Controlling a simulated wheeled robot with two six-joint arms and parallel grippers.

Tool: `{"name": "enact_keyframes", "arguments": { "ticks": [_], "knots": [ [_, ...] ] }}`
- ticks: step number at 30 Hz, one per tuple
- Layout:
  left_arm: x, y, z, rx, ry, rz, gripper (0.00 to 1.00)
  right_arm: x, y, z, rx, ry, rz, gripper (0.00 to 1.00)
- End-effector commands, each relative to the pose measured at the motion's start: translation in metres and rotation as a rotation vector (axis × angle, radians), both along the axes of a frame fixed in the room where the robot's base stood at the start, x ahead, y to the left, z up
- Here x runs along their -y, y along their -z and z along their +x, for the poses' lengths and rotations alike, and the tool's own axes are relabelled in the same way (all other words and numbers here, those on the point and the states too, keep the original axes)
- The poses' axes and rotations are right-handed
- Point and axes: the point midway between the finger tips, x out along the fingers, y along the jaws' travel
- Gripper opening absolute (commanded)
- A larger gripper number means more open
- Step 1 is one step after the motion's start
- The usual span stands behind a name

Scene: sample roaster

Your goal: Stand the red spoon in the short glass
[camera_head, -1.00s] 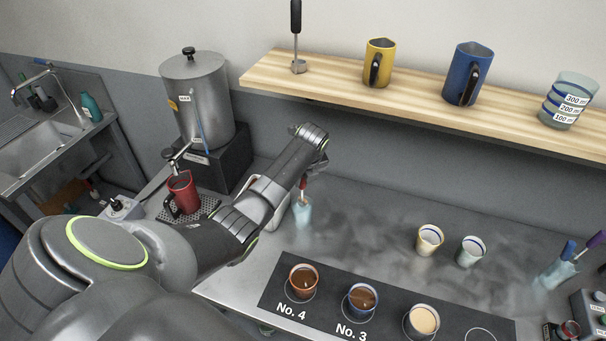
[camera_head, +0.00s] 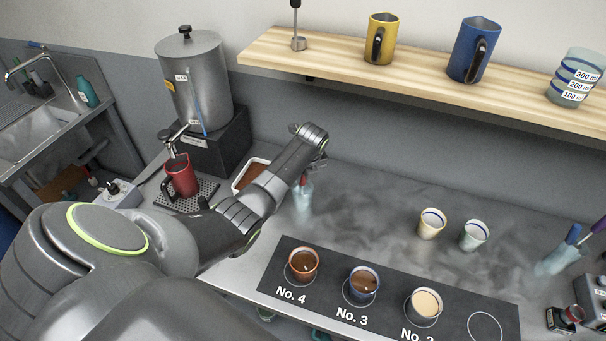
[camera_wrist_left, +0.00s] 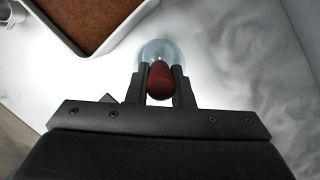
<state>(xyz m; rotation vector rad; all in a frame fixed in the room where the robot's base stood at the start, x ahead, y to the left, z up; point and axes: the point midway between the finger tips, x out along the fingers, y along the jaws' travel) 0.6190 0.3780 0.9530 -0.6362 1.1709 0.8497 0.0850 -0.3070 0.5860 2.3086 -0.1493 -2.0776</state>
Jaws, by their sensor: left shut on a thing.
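The red spoon (camera_wrist_left: 160,82) is between the fingers of my left gripper (camera_wrist_left: 160,88), which is shut on its handle end. In the head view a bit of the red handle shows below my left gripper (camera_head: 305,176). The short glass (camera_head: 302,196) is a pale blue, clear glass on the counter, directly under the gripper. In the left wrist view its round rim (camera_wrist_left: 172,50) surrounds the spoon from above. The spoon's lower part looks to be inside the glass, but I cannot tell whether it touches the bottom. My right gripper is out of view.
A tray of brown grounds (camera_head: 250,176) lies left of the glass, partly behind my arm. Cups stand on the numbered black mat (camera_head: 393,322). Two pale cups (camera_head: 432,224) stand to the right. A glass with blue and purple spoons (camera_head: 560,262) is at far right. The shelf (camera_head: 350,72) hangs behind.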

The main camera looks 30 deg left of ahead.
Motion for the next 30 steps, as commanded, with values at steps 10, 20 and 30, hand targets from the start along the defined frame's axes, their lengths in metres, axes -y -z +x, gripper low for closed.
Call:
{"name": "enact_keyframes", "arguments": {
  "ticks": [10,20,30],
  "knots": [
    [0.000,0.000,0.000,0.000,0.000,0.000,0.43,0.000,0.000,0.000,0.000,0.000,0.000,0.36],
    [0.000,-0.001,0.000,0.000,0.000,0.000,0.46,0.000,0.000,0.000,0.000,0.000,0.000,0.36],
    [0.009,-0.038,-0.005,0.005,0.001,0.000,0.46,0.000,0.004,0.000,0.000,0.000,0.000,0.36]
  ]
}}
